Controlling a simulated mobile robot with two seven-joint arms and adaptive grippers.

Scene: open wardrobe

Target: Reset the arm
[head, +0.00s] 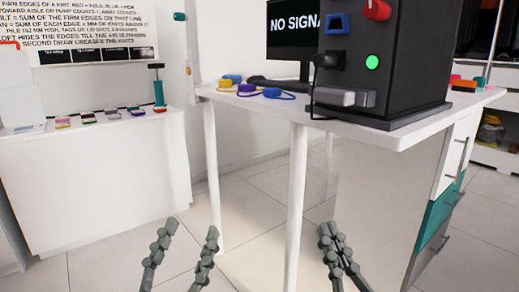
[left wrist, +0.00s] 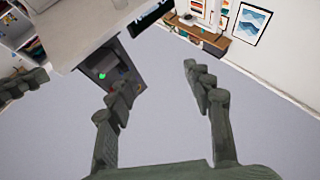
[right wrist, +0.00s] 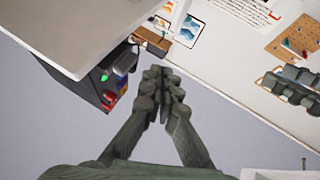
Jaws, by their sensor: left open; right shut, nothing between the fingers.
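My left gripper (head: 191,230) is at the bottom of the head view, left of centre. Its two grey fingers are spread apart with nothing between them; the left wrist view (left wrist: 158,76) shows the same gap. My right gripper (head: 328,230) is at the bottom of the head view, right of centre, its fingers together. In the right wrist view (right wrist: 158,76) its fingertips meet with nothing held. Both grippers appear in front of the furniture in the head view, apart from each other. Part of my left gripper also shows at the right of the right wrist view (right wrist: 288,86).
A white desk (head: 270,110) carries a dark machine (head: 385,70) with a green button, a monitor (head: 289,38) and coloured cable items (head: 247,89). A white counter (head: 95,180) with small items stands left. Tiled floor (head: 255,190) shows between them. Drawers (head: 437,215) are at right.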

